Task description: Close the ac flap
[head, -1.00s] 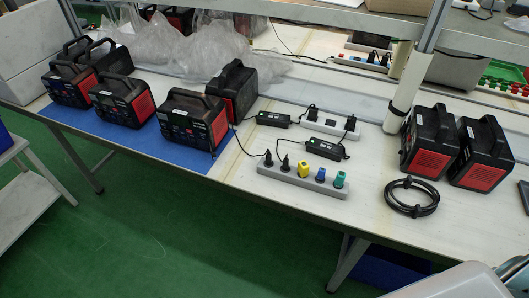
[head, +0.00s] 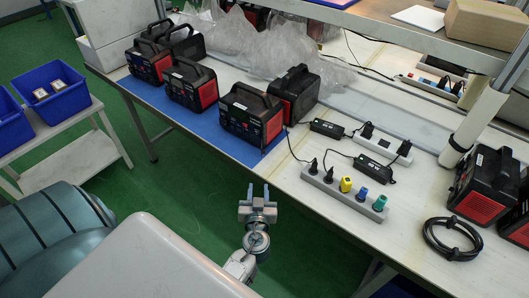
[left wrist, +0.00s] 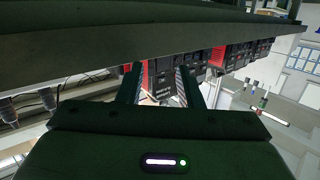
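Several black and red power stations stand on the workbench. The nearest one on the blue mat (head: 218,133) is a power station (head: 252,115) whose dark front panel faces me. An ac flap cannot be made out at this size. My left gripper (head: 258,192) is in front of the bench edge, over the green floor, apart from the power stations. Its two fingers are apart with nothing between them. In the left wrist view, the open fingers (left wrist: 160,85) point toward black and red power stations (left wrist: 240,55), seen at an odd angle. My right gripper is not in view.
A grey power strip (head: 342,195) with coloured plugs lies near the bench's front edge, with a coiled black cable (head: 452,240) to its right. Clear plastic bags (head: 275,50) lie behind the stations. A side table at left bears blue bins (head: 55,95).

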